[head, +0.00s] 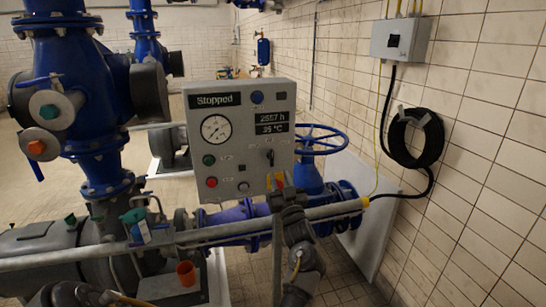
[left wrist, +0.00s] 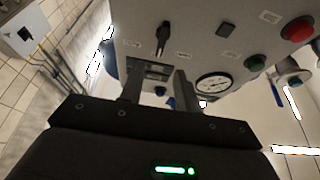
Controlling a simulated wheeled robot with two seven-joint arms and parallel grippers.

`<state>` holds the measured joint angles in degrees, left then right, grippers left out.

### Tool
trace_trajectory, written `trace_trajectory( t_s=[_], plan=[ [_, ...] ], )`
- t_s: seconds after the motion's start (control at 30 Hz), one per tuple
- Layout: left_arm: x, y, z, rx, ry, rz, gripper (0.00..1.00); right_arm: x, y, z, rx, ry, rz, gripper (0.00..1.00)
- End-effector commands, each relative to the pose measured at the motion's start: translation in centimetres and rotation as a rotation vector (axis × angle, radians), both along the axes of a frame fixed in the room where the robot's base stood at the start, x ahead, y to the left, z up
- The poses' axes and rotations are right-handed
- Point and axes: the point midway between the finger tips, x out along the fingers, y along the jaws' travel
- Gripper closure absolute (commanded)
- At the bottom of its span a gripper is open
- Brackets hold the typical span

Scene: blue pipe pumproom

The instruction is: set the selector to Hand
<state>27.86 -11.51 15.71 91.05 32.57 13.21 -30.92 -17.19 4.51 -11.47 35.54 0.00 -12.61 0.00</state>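The selector (head: 270,157) is a small black knob on the right part of a grey control panel (head: 240,98). It also shows in the left wrist view (left wrist: 163,38), where the panel appears upside down. Its handle looks near vertical; the labels around it are too small to read. The panel's display (head: 215,100) reads "Stopped". My left gripper (head: 285,190) is in front of the panel's lower right part, below the selector in the head view. In the left wrist view its two dark fingers (left wrist: 158,88) are apart with nothing held between them. My right gripper is out of view.
The panel also bears a gauge (head: 216,128), a green button (head: 208,160) and a red button (head: 211,182). A blue handwheel (head: 318,139) stands just right of it. A long grey pipe (head: 190,237) crosses below. A coiled black cable (head: 415,138) hangs on the tiled wall.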

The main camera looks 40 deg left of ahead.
Motion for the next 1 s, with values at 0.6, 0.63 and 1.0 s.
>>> trace_trajectory(
  t_s=[0.6,0.63,1.0],
  plan=[
    [4.7,6.8,3.5,-0.001,0.002,-0.002,0.67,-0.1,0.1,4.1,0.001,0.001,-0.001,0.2],
    [4.8,6.9,3.5,-0.001,0.002,-0.002,0.67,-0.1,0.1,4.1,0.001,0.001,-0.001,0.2],
    [4.8,6.9,3.5,-0.001,0.0,-0.001,0.79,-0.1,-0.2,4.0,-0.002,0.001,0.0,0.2]
  ],
)
